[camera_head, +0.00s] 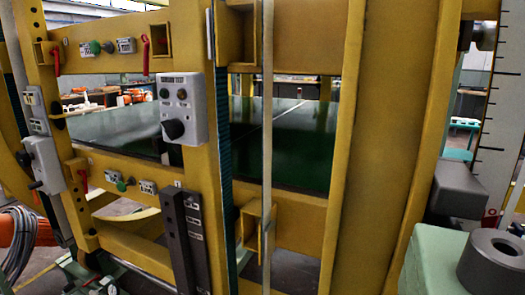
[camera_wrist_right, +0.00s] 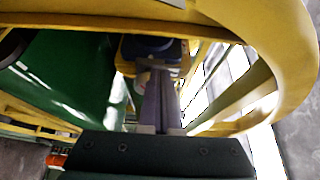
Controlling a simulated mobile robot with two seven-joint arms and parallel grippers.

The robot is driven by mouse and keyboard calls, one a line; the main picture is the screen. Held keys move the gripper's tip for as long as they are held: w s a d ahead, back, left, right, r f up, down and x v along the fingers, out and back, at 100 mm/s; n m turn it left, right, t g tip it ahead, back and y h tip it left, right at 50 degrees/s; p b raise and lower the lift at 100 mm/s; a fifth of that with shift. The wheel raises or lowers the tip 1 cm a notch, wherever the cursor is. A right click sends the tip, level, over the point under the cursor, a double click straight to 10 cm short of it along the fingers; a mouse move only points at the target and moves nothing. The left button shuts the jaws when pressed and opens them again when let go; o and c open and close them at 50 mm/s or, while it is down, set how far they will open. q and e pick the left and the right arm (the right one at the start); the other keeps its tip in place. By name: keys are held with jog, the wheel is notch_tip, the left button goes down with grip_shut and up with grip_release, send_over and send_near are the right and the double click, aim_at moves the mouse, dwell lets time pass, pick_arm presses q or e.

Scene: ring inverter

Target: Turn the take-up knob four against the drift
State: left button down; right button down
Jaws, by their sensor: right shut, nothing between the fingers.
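Small knobs sit beside label plates on the yellow frame in the head view. An upper green knob (camera_head: 93,47) and a lower green knob (camera_head: 121,186) show at the left. A larger black knob (camera_head: 173,129) is on a grey control box (camera_head: 183,100). The labels are too small to tell which is take-up knob four. My right gripper (camera_wrist_right: 160,72) is shut and empty in the right wrist view, its fingers pointing toward a dark blue part (camera_wrist_right: 150,46) under a yellow beam. Whether it touches that part is unclear. My left gripper is not in view.
Red handles (camera_head: 145,48) hang beside the knobs. A thin upright rod (camera_head: 267,150) and a wide yellow post (camera_head: 380,150) stand nearer. A curved yellow rim (camera_wrist_right: 296,65) bounds the right of the wrist view. A coiled cable (camera_head: 15,250) lies at lower left.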

jog(key=shift+w+d+f, duration=0.15)
jog(key=shift+w, duration=0.05)
dwell(0.6)
jog(key=shift+f+b, duration=0.3)
jog(key=shift+b, duration=0.05)
jog(key=shift+s+f+b, duration=0.1)
jog(key=shift+f+b, duration=0.25)
jog(key=shift+f, duration=0.35)
jog(key=shift+f+b, duration=0.25)
jog(key=shift+b, duration=0.1)
jog(key=shift+f, duration=0.1)
jog(key=shift+f, duration=0.1)
jog(key=shift+s+d+b, duration=0.4)
jog(key=shift+s+d, duration=0.15)
jog(key=shift+d, duration=0.25)
jog(key=shift+s+d+b, duration=0.45)
jog(key=shift+s+d, duration=0.15)
jog(key=shift+d, duration=0.25)
jog(key=shift+s+d+b, duration=0.4)
jog(key=shift+s+d, duration=0.15)
jog(key=shift+d, duration=0.25)
